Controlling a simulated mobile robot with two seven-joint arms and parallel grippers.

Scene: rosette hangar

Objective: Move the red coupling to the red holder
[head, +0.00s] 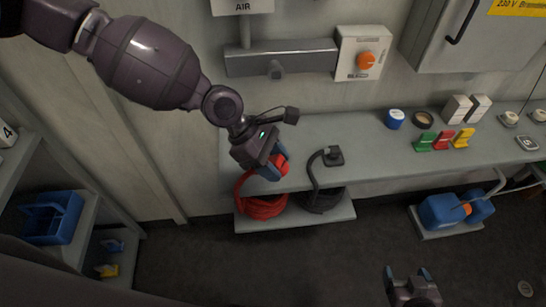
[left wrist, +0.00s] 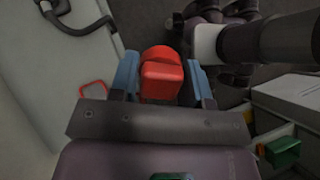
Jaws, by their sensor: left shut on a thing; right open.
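My left gripper (head: 272,167) is shut on the red coupling (head: 281,159), just over the front edge of the bench at its left end. In the left wrist view the red coupling (left wrist: 161,80) sits between the two blue fingers. A red hose coil (head: 262,208) lies on the shelf below. A small red piece (head: 443,140) stands on the bench between a green and a yellow one; I cannot tell whether it is the red holder. My right gripper (head: 408,277) is open and empty, low over the floor at the bottom right.
A black coupling (head: 333,156) stands on the bench (head: 385,172), its hose leading down to a black coil (head: 319,200). A blue tin (head: 395,118), a round container (head: 423,118) and white blocks (head: 457,109) stand further right.

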